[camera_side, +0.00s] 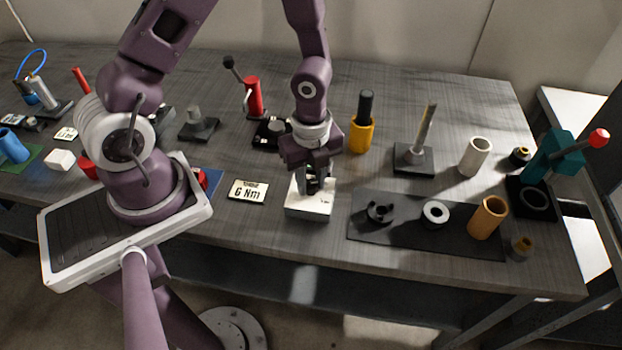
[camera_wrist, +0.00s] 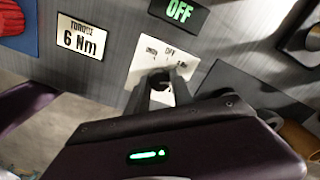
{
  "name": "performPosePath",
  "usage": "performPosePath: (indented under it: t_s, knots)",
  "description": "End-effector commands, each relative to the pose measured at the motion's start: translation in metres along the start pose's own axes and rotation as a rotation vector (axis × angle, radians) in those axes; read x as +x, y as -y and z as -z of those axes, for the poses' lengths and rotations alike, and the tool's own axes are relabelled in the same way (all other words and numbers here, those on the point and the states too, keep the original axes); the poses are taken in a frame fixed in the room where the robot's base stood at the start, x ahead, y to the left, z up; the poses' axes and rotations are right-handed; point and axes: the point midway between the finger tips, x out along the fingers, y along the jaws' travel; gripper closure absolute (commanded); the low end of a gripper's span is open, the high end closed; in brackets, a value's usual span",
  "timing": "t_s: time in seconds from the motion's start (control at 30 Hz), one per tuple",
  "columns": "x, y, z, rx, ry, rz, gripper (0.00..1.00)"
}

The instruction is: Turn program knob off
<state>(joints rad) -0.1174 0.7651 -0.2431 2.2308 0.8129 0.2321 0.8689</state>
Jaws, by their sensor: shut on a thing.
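The program knob (camera_wrist: 160,78) is a dark knob on the white control box (camera_side: 309,208), which also shows in the wrist view (camera_wrist: 135,80). Small print surrounds the knob on the box face, too small to read fully. A black display with green letters reading "OFF" (camera_wrist: 180,11) sits at the box's far side in the wrist view. My gripper (camera_side: 314,187) points down over the box, with its fingers shut on the knob. The fingers hide much of the knob, so its pointer direction cannot be told.
A "6 Nm" torque card (camera_side: 248,191) lies left of the box. A yellow cylinder (camera_side: 361,135) and a post on a black base (camera_side: 414,160) stand behind.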

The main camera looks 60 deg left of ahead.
Motion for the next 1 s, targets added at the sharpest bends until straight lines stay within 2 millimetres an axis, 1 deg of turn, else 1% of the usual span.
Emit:
performPosePath:
  t_s: [0.7,1.0]
  knots:
    - [-0.0007,0.0018,0.0004,-0.676,-0.002,0.004,1.0]
    - [-0.0009,0.0019,0.0003,-0.92,-0.003,0.004,1.0]
